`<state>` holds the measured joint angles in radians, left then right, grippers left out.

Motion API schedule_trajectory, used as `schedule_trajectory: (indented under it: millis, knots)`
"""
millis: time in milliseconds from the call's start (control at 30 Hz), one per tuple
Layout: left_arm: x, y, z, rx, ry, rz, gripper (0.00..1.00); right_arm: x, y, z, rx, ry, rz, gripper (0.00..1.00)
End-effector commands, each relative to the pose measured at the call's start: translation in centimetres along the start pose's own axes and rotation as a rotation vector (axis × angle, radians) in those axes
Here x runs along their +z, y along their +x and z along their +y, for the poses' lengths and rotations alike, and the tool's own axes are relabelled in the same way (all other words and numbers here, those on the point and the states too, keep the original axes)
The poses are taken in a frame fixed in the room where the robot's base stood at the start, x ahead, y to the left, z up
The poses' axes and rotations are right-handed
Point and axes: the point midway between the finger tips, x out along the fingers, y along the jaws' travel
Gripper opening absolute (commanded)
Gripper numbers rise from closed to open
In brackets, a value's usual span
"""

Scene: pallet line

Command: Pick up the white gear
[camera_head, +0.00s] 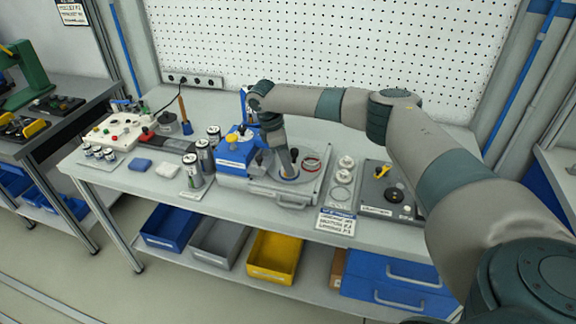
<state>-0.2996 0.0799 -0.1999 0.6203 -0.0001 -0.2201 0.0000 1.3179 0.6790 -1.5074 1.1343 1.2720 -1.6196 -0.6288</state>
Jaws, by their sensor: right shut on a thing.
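My right arm reaches in from the right, and its gripper (289,174) points down at a light grey fixture plate (262,187) on the bench. The gripper is shut on a small pale round part at the plate's round seat; the jaws mostly hide it, and I cannot tell for sure that it is the white gear. Two small white round parts, the upper one (346,162) and the lower one (343,177), sit on a narrow tray just right of the plate. My left gripper is not in view.
A blue machine (236,151) stands left of the gripper. Several metal cylinders (194,172) stand further left. Blue, grey and yellow bins (275,257) sit below. A pegboard (340,60) closes the back.

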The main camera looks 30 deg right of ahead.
Motion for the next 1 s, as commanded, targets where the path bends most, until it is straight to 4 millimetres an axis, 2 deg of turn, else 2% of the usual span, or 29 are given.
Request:
schedule_trajectory:
  millis: [167, 300, 700, 900, 1000]
  knots:
    - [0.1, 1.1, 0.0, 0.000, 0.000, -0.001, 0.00, 0.4, -1.4, 0.1, 0.002, 0.001, 0.002, 0.18]
    - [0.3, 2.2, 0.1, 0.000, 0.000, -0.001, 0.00, 1.1, -3.4, 0.1, 0.003, 0.001, 0.002, 0.18]
    - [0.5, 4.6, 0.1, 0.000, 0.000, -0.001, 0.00, 9.7, -5.6, -1.6, 0.001, 0.003, 0.001, 0.18]
    - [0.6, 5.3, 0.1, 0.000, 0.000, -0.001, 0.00, 12.5, -6.6, -2.2, 0.001, 0.001, 0.001, 0.18]
    - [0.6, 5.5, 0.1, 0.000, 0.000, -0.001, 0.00, 13.3, -6.9, -2.4, 0.001, 0.001, 0.001, 0.18]
